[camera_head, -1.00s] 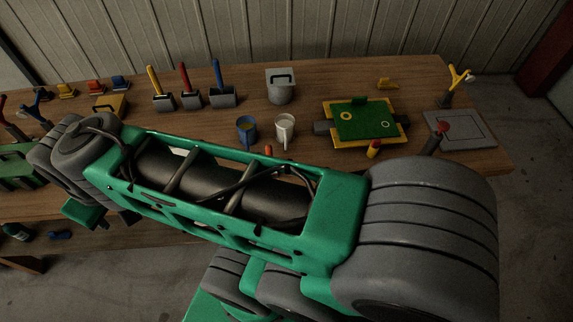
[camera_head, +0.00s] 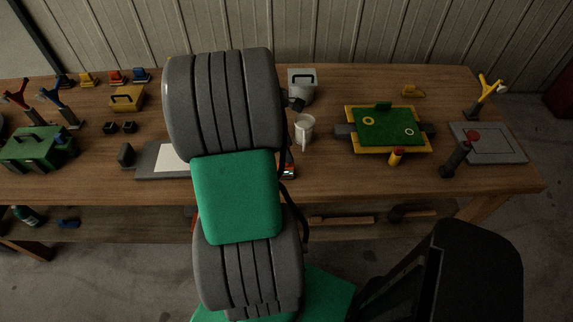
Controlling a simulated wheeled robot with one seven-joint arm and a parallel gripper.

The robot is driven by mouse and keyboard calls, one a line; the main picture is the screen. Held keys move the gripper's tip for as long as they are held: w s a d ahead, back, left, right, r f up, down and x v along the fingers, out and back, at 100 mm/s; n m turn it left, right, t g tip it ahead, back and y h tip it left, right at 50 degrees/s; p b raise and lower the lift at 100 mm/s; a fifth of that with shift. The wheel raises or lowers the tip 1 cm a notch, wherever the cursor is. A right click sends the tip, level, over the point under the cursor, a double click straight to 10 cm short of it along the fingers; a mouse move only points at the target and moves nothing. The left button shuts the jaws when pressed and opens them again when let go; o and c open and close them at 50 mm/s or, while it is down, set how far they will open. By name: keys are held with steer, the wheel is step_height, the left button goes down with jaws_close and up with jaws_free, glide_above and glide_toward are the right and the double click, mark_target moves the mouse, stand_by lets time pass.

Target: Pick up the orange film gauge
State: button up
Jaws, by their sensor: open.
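I cannot make out the orange film gauge for certain. A small orange-red block (camera_head: 117,77) sits in a row of coloured blocks at the back left of the workbench (camera_head: 330,180), but it is too small to identify. A small upright orange-yellow piece (camera_head: 396,157) stands at the front edge of the green board. My arm rises through the middle of the view and hides part of the bench. I cannot pick out my gripper's fingers in this view.
A white mug (camera_head: 304,132), a grey bin (camera_head: 301,86) and a green board with a yellow frame (camera_head: 388,128) stand right of my arm. A grey panel (camera_head: 488,142) lies far right. A green toolbox (camera_head: 38,148) stands at left. Bare wood shows near the front right.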

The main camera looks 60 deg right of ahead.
steer(key=x, duration=0.2)
steer(key=shift+s+f, duration=0.1)
steer(key=shift+f, duration=0.25)
steer(key=shift+c, duration=0.3)
jaws_close()
